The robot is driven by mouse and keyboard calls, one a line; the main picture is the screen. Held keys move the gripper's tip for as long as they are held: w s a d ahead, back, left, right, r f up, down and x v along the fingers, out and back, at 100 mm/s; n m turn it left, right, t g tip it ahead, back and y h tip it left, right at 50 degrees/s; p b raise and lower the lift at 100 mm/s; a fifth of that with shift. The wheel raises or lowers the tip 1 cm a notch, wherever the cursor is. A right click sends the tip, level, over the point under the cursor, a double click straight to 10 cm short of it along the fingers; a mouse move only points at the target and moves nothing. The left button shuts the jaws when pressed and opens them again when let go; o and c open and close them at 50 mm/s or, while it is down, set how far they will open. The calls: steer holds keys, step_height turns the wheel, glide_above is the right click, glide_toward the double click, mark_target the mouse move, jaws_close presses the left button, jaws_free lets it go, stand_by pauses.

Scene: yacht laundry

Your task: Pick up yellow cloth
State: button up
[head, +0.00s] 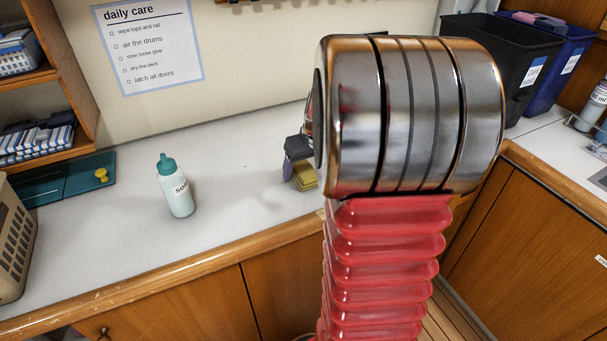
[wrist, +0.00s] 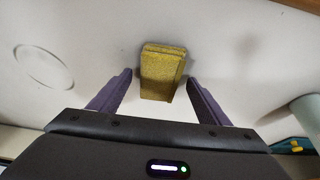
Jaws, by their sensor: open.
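The yellow cloth (head: 304,177) is a small folded block on the white counter, left of my arm in the head view. In the wrist view the yellow cloth (wrist: 161,72) lies ahead of and between the two purple fingers. My gripper (wrist: 160,78) is open, with a gap on each side of the cloth. In the head view my gripper (head: 292,165) is just above and beside the cloth, and my arm hides much of it.
A soap bottle (head: 176,186) stands upright on the counter to the left. A teal tray (head: 68,180) and beige basket (head: 14,240) are farther left. A black bin (head: 500,60) and blue bin (head: 560,75) stand at the back right. Counter between bottle and cloth is clear.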

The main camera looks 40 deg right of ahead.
mark_target(305, 171)
steer(key=shift+f, duration=0.25)
stand_by(0.4)
steer(key=shift+c, duration=0.7)
steer(key=c, duration=1)
steer(key=shift+r, duration=0.1)
step_height(305, 171, up, 10)
steer(key=shift+r, duration=0.2)
steer(key=o, duration=0.5)
steer(key=shift+c, duration=0.2)
steer(key=c, duration=0.5)
